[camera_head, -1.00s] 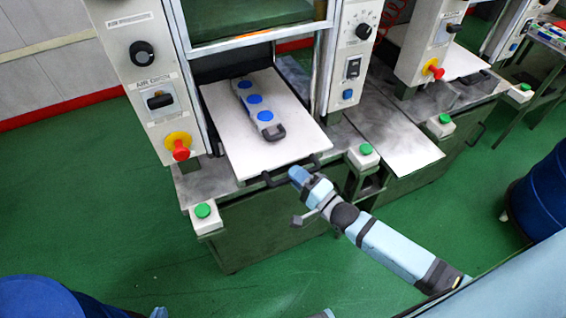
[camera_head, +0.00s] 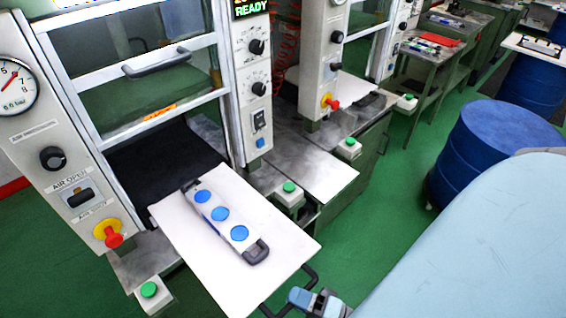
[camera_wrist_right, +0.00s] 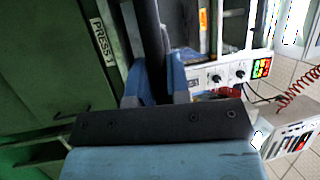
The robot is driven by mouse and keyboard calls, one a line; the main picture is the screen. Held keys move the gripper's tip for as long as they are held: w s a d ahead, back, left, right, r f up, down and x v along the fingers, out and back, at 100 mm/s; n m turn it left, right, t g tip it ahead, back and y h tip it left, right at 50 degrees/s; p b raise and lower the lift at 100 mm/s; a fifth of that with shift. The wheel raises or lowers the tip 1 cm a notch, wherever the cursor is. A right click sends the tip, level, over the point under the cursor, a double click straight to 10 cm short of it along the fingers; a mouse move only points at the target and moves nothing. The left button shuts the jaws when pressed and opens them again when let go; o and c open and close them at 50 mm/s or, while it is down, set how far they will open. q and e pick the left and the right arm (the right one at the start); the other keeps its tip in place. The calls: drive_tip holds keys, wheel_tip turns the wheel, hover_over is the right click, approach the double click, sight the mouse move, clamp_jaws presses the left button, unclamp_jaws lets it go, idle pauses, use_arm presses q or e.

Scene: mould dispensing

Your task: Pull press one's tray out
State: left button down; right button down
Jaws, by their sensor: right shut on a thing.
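Press one's tray (camera_head: 185,222) is a flat pale plate, drawn well out of the press toward me in the head view. A white mould (camera_head: 221,213) with three blue discs and a dark handle lies on it. The tray's dark handle bar (camera_head: 312,275) is at its front edge. My right gripper (camera_head: 298,297) is at that handle, shut on it. In the right wrist view, its blue fingers (camera_wrist_right: 165,82) stand either side of a dark bar. My left gripper is not in view.
The press (camera_head: 45,130) stands behind the tray, its front window frame above the dark opening. Green buttons (camera_head: 149,289) flank the tray. A second press (camera_head: 325,60) and a blue drum (camera_head: 490,150) are to the right. Green floor (camera_head: 395,190) lies between them.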

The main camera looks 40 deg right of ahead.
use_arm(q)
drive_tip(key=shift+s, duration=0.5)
use_arm(e)
drive_tip(key=shift+s, duration=1.25)
drive_tip(key=c, duration=1.1)
unclamp_jaws()
drive_tip(key=shift+d, duration=0.1)
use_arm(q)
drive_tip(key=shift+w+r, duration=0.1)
